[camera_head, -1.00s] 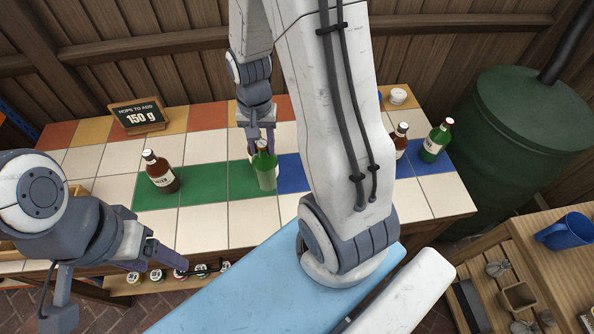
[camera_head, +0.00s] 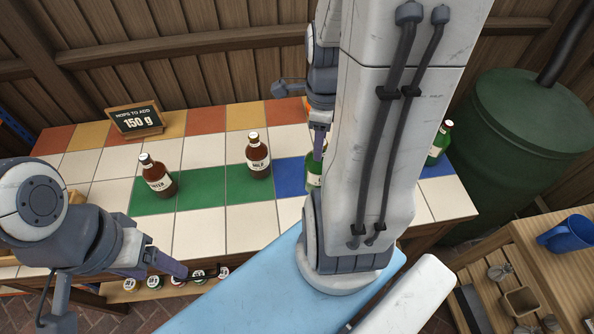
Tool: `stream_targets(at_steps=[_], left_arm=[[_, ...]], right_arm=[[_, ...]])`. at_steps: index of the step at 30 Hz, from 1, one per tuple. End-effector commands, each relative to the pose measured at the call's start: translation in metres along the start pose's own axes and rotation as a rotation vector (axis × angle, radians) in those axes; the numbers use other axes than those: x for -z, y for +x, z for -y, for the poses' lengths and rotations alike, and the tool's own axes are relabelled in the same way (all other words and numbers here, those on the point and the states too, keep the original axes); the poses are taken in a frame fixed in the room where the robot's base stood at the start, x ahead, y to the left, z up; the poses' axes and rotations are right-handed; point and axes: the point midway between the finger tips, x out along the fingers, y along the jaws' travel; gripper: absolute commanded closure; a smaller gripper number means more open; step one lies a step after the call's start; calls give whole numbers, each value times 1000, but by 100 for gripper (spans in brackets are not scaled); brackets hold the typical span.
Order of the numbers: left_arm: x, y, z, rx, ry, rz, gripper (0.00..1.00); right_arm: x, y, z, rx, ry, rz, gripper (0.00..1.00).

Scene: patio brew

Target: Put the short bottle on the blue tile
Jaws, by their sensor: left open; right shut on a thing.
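The blue tile strip (camera_head: 290,177) runs across the tiled counter, right of the green tiles. A green bottle (camera_head: 313,176) shows upright beside my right arm, over or on the blue tiles; the arm hides much of it. My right gripper (camera_head: 318,152) is shut on this bottle, with its fingers mostly hidden. Whether the bottle touches the tile I cannot tell. A brown bottle (camera_head: 258,156) stands on or at the back edge of the green tiles, and another brown bottle (camera_head: 158,178) stands at their left end. A second green bottle (camera_head: 437,145) is at the far right. My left gripper (camera_head: 190,275) is open and empty at the front edge.
A sign reading 150 g (camera_head: 136,120) stands at the back left. A dark green barrel (camera_head: 530,115) is beyond the counter's right end. A wooden shelf with a blue mug (camera_head: 570,233) is at the lower right. Several capped bottles (camera_head: 155,283) sit below the counter front.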

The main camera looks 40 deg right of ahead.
Motion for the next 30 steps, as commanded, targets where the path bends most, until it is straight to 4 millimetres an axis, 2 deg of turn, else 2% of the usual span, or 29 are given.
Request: stream_targets(at_steps=[5, 20, 26, 30], left_arm=[[0, -1, 0, 0, 0, 0, 31], [1, -14, -1, 0, 0, 0, 31], [1, -16, -1, 0, 0, 0, 31], [1, -20, -1, 0, 0, 0, 31]], right_arm=[[-9, 9, 13, -1, 16, 0, 100], [-65, 61, 82, 0, 13, 0, 100], [-72, 70, 91, 1, 14, 0, 100], [-72, 89, 90, -4, 14, -2, 100]])
